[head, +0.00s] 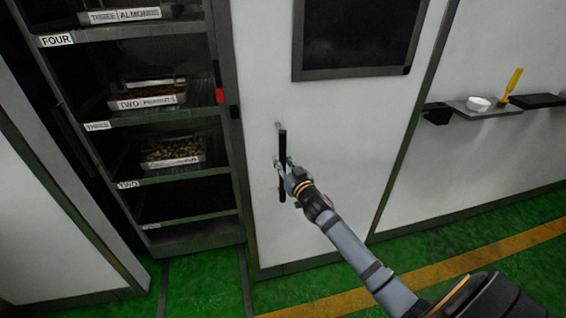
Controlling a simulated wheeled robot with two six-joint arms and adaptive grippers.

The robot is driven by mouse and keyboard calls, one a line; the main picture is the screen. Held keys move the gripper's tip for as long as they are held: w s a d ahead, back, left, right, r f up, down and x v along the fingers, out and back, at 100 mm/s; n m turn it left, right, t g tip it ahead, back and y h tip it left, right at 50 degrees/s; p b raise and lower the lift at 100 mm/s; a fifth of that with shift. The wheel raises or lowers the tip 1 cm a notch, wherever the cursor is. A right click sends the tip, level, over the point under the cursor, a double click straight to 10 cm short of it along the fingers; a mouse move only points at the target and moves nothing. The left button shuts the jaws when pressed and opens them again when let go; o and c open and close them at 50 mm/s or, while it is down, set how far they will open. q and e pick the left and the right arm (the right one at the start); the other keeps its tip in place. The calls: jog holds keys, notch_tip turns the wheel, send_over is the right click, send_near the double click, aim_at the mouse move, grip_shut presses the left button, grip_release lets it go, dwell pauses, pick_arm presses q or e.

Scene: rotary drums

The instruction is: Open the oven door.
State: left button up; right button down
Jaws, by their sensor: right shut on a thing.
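The oven door (342,135) is a white panel with a dark window (355,35) in its upper part. A black vertical bar handle (282,145) is mounted near the door's left edge. My right gripper (284,164) is shut on the handle around its middle, with the arm reaching in from the lower right. To the left of the door, a tall rack opening shows shelves and trays. My left gripper is not in view.
The rack on the left holds trays (173,152) on labelled shelves (180,176). At right, a wall shelf (480,110) carries a white bowl (478,103) and a yellow-handled tool (514,82). The green floor (460,240) with a yellow stripe is clear.

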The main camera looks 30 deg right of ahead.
jog(key=c, duration=1.3)
grip_release()
jog(key=shift+f, duration=0.2)
jog(key=shift+c, duration=0.2)
jog(key=shift+o, duration=1)
jog(key=shift+r, duration=0.15)
jog(key=s+a, duration=0.1)
jog(key=s, duration=1.1)
